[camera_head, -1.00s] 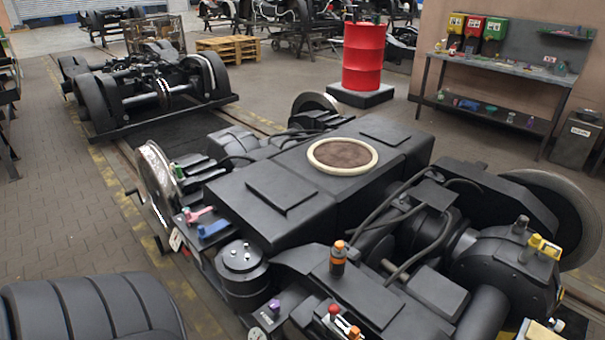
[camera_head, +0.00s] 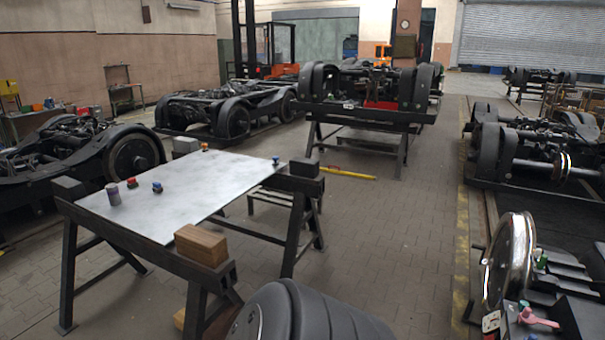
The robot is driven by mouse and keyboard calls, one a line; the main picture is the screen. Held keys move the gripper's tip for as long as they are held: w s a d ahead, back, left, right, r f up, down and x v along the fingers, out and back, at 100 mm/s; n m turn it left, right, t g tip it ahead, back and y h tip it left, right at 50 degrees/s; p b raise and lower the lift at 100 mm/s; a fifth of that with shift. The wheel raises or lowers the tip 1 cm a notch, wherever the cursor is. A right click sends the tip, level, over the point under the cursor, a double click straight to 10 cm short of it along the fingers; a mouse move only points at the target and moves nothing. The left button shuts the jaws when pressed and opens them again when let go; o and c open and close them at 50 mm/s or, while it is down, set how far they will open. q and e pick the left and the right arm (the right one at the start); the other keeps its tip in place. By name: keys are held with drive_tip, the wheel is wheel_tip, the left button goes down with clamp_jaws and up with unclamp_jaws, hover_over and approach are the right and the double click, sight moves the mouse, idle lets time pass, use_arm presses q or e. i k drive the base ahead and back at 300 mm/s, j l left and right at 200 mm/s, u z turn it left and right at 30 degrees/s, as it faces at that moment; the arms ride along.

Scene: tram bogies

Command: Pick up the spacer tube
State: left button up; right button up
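A small upright grey-purple cylinder (camera_head: 113,194) stands near the left edge of a white-topped trestle table (camera_head: 185,212). It may be the spacer tube, but it is too small to tell whether it is hollow. Neither of my grippers shows in the head view, so nothing can be said of what they hold.
Small red (camera_head: 132,183) and blue (camera_head: 157,187) items stand beside the cylinder. A wooden block (camera_head: 201,245) sits at the table's near corner. A bogie with a bright wheel (camera_head: 509,262) stands at the right. Paved floor (camera_head: 395,235) between table and bogie is clear.

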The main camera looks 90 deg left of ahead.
sight(112, 189)
drive_tip(key=u, duration=3.9)
drive_tip(key=i+j+z, duration=0.3)
drive_tip(key=z, duration=0.15)
drive_tip(key=i+j+z, duration=0.25)
drive_tip(key=z, duration=0.2)
drive_tip(key=j, duration=0.1)
